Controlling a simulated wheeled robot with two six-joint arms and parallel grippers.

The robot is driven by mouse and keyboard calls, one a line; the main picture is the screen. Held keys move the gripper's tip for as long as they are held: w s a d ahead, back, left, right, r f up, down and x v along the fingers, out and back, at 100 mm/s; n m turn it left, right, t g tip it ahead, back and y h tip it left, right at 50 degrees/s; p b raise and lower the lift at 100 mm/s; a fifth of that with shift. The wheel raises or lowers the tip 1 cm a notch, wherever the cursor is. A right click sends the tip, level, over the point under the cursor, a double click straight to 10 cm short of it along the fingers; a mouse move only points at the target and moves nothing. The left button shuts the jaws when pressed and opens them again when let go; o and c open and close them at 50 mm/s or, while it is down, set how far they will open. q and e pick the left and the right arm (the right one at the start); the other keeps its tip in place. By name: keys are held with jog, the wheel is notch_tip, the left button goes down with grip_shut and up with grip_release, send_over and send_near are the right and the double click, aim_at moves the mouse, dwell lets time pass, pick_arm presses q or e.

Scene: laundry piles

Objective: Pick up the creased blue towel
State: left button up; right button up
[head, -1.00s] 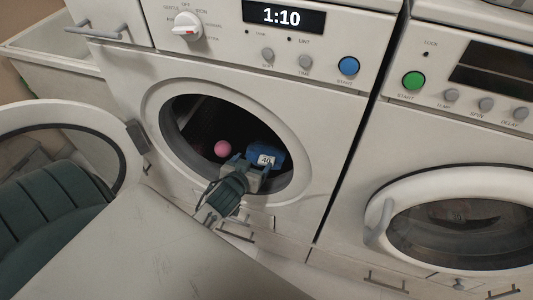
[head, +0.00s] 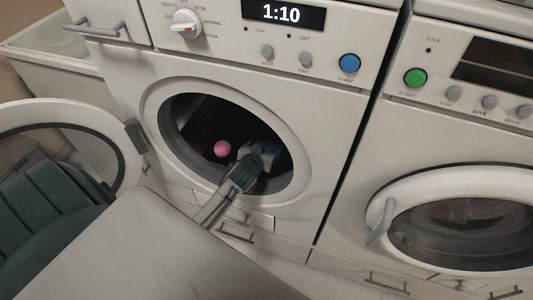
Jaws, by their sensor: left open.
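The blue towel (head: 271,147) lies inside the drum of the open machine. Only small blue patches of it show, since my gripper covers most of it. My left gripper (head: 261,151) reaches through the round door opening and is at the towel, with its jaws open. Whether the fingers touch the cloth or straddle it cannot be told. My right gripper is not in view.
A pink ball (head: 222,148) sits in the drum left of my gripper. The opening's rim (head: 166,90) surrounds my arm. The open door (head: 62,106) swings out at left. A second machine with a closed door (head: 380,205) stands at right.

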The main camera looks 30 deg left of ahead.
pick_arm(q)
jog(key=shift+r, duration=0.1)
jog(key=c, duration=1.1)
